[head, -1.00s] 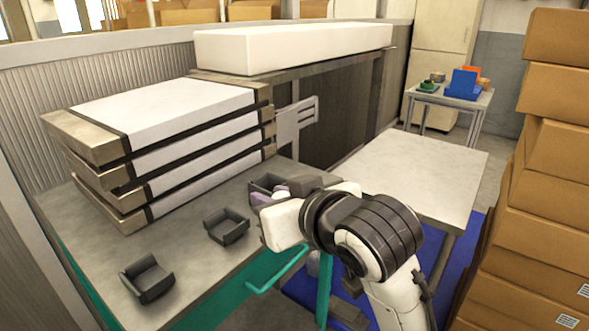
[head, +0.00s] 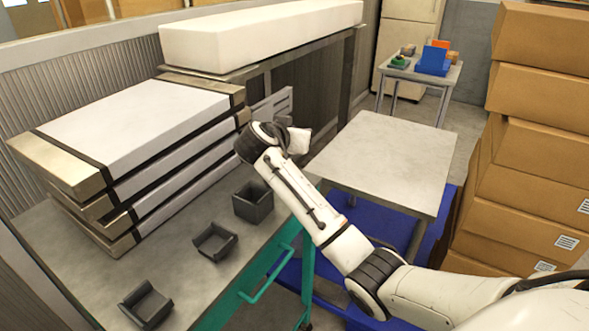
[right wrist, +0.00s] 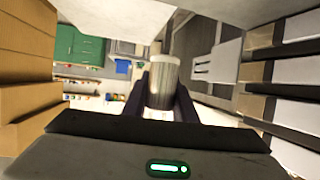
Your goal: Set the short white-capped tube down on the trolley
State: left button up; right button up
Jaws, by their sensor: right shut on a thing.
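My right gripper (head: 299,141) is up near the left far corner of a pale grey-topped table, which I take for the trolley (head: 385,158). Its fingers and load are hidden in the head view. In the right wrist view the two dark fingers (right wrist: 161,100) are shut on a short grey tube (right wrist: 164,78), one on each side. A white part shows at the tube's lower end, between the fingers. The tube looks held in the air, touching no surface that I can see. The trolley's top is bare. My left gripper is out of view.
Three dark open holders, near (head: 148,305), middle (head: 214,241) and far (head: 253,201), stand on the left bench beside stacked flat cases (head: 130,125). A teal handle (head: 268,275) juts out below. Cardboard boxes (head: 540,150) rise at the right.

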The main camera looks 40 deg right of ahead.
notch_tip(320, 180, down, 9)
jog(key=shift+r, duration=0.1)
dwell(0.3)
jog(key=o, duration=0.6)
jog(key=shift+f, duration=0.2)
jog(key=o, duration=0.4)
jog(key=shift+o, duration=0.2)
jog(key=shift+r, duration=0.1)
jog(key=shift+a+r, duration=0.15)
jog(key=shift+r, duration=0.05)
jog(key=v, duration=1.1)
jog(key=shift+s+a+r, duration=0.1)
jog(key=shift+s+a, duration=0.2)
